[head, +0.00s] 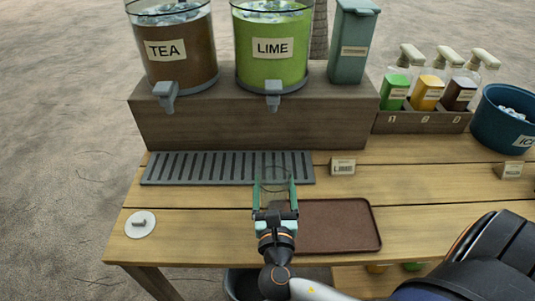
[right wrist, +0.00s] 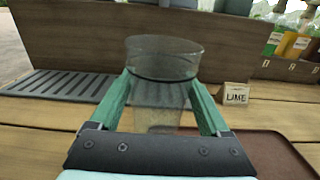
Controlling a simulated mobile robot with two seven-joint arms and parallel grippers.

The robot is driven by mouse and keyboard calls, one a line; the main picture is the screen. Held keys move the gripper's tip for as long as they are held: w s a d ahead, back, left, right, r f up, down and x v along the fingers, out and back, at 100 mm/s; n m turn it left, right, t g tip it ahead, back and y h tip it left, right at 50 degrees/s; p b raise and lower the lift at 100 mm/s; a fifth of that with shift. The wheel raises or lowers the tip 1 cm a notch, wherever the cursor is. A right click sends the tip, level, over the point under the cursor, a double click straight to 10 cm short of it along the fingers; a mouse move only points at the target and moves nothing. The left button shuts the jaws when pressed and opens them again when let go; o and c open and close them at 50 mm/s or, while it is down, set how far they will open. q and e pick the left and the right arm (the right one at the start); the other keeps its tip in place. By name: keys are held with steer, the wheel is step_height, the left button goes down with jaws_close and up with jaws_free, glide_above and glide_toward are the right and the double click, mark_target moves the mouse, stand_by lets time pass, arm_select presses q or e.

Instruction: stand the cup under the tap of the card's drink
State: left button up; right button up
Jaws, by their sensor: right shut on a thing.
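A clear cup (head: 275,177) is upright between the fingers of my right gripper (head: 274,188), which is shut on it. In the right wrist view the cup (right wrist: 163,90) stands between the green fingers. It overlaps the front right part of the grey drip tray (head: 200,168); whether its base touches the tray I cannot tell. The lime dispenser (head: 271,60) has its tap (head: 273,97) beyond the cup, roughly in line with it. The tea dispenser (head: 178,60) has its tap (head: 165,97) to the left. The card (right wrist: 236,95) reads LIME. My left gripper is out of view.
Both dispensers stand on a wooden riser (head: 250,125) with a teal bin (head: 353,45). A brown tray (head: 335,225) lies front right, and a white disc (head: 140,224) lies left.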

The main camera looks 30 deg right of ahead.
steer(key=b+x, duration=0.1)
steer(key=x, duration=1.6)
steer(key=shift+d+r, duration=0.1)
steer(key=shift+d, duration=0.05)
steer(key=shift+w+d, duration=0.1)
step_height(320, 180, down, 3)
steer(key=shift+f+b, duration=0.2)
steer(key=shift+b, duration=0.45)
steer(key=shift+f, duration=0.2)
steer(key=shift+r, duration=0.1)
steer(key=shift+f, duration=0.2)
steer(key=o, duration=1.3)
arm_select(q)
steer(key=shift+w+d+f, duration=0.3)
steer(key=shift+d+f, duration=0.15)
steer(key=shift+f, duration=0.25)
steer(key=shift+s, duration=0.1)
